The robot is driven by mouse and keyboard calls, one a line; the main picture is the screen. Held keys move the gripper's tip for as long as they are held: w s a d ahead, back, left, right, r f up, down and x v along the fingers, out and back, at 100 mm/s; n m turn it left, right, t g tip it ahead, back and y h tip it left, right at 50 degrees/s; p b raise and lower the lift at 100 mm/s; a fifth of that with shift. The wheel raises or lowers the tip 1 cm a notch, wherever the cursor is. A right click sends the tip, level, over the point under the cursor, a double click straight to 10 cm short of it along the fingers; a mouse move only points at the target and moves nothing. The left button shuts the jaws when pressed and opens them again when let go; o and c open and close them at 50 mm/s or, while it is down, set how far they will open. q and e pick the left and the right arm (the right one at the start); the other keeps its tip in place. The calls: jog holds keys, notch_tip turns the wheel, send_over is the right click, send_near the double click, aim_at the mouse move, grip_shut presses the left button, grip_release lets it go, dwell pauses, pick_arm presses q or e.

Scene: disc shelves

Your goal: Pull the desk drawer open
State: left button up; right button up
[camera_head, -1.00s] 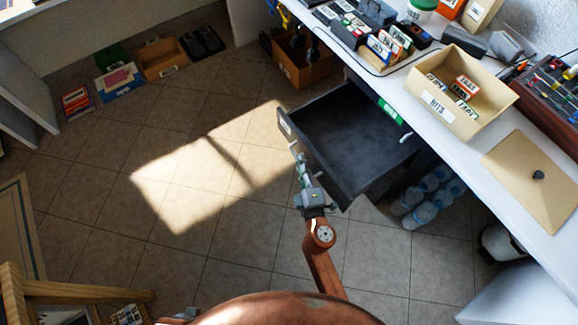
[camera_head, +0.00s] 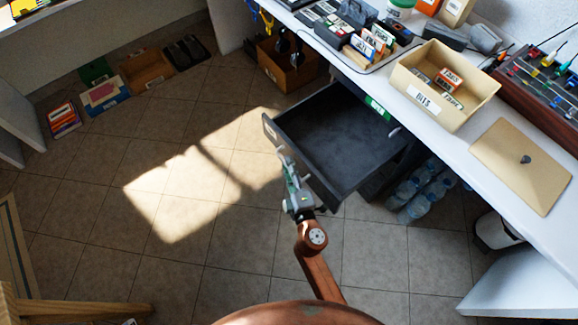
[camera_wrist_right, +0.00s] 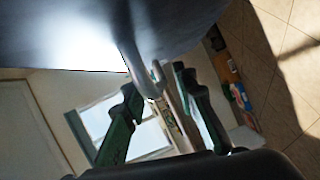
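The desk drawer (camera_head: 335,135) stands pulled well out from under the white desk. It is dark grey and looks empty inside. Its front panel (camera_head: 290,150) faces lower left. My right gripper (camera_head: 288,163) is at the outer face of that panel, near its middle. In the right wrist view the two dark green fingers of my right gripper (camera_wrist_right: 160,88) stand apart, with a pale grey bar, seemingly the handle (camera_wrist_right: 146,75), between them. I see no clear grip on it. The dark panel fills the top of that view. My left gripper is not in view.
The white desk (camera_head: 470,150) bears a beige bin (camera_head: 440,85), a flat beige lid (camera_head: 522,165) and a tool rack. Water bottles (camera_head: 420,195) stand beneath it. A cardboard box (camera_head: 290,65) stands beyond the drawer.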

jog(key=s+d+r, duration=0.1)
jog(key=s+d, duration=0.1)
jog(key=s, duration=0.9)
jog(key=shift+s, duration=0.4)
